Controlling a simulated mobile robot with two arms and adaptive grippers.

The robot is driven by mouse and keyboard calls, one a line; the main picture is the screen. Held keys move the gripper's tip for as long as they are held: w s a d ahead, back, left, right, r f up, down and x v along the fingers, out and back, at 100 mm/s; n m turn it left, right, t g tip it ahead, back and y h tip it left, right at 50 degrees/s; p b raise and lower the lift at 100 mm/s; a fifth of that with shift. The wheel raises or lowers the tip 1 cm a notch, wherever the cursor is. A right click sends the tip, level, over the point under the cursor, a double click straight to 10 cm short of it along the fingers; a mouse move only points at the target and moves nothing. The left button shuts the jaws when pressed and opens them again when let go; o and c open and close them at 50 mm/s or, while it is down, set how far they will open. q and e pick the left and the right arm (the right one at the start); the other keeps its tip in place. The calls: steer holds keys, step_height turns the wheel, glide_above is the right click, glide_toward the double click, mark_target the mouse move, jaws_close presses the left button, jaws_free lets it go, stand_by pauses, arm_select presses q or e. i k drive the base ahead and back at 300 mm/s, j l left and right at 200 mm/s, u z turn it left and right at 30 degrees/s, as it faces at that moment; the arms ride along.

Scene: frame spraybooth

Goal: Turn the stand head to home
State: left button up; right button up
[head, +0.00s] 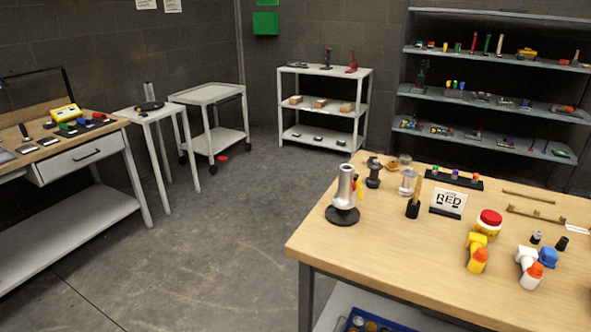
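Which object is the stand head in the task I cannot tell for certain. A silver cylinder (345,184) stands upright on a round black base (341,215) near the left corner of the right wooden table. Markings that would show a home position are too small to make out. Neither of my grippers is in view.
A workbench (75,150) stands at the left. A white cart (208,92) and shelves (325,108) stand at the back. The floor (220,240) between is clear.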

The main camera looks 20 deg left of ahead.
mark_target(344, 201)
steer(key=i+j+u, duration=0.2)
steer(key=u, duration=0.2)
steer(key=i+j+u, duration=0.2)
steer(key=u, duration=0.25)
steer(key=i+j+u, duration=0.2)
steer(key=u, duration=0.2)
steer(key=i+u, duration=0.4)
steer(key=k+j, duration=0.05)
